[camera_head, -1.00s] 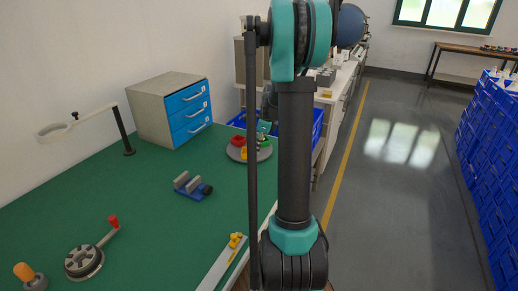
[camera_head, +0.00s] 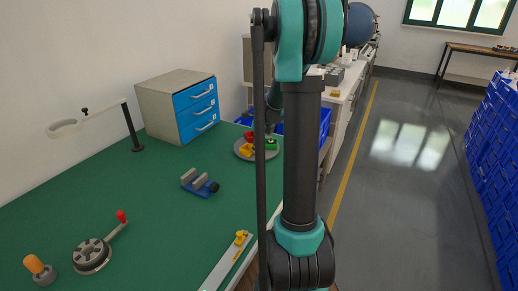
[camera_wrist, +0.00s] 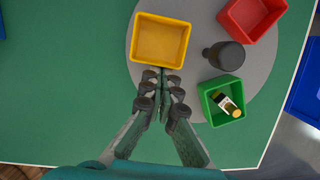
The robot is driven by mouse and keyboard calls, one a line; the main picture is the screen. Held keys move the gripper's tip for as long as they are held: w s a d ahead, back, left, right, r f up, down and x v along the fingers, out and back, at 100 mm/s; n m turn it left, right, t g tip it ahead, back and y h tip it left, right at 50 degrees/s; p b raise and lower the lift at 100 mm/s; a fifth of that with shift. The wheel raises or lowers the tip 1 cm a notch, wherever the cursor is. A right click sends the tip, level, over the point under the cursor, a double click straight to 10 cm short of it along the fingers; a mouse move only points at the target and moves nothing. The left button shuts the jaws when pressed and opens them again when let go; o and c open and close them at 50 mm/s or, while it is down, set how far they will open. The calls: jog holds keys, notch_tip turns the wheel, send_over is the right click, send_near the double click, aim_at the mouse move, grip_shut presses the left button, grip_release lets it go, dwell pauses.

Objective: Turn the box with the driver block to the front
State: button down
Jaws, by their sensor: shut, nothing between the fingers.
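A grey round turntable (camera_head: 243,154) stands at the far end of the green bench and carries three open boxes. In the wrist view, the yellow box (camera_wrist: 160,40) is empty at upper left, and the red box (camera_wrist: 252,16) at upper right looks empty. The green box (camera_wrist: 207,107) at lower right holds a small dark and yellow block (camera_wrist: 226,102), seemingly the driver block. A dark round post (camera_wrist: 225,56) rises between the boxes. My gripper (camera_wrist: 162,78) is shut and empty, its tips at the yellow box's near wall; contact is unclear.
A drawer cabinet (camera_head: 178,105) stands left of the turntable. A small blue vise (camera_head: 199,184) sits nearer on the bench. A blue crate (camera_head: 324,125) is beyond the turntable. A ring stand (camera_head: 136,147) and a crank fixture (camera_head: 92,255) are on the left.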

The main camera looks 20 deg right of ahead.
jog(key=shift+w+a, duration=0.3)
jog(key=shift+a, duration=0.4)
jog(key=shift+w+a, duration=0.3)
jog(key=shift+a, duration=0.15)
dwell(0.4)
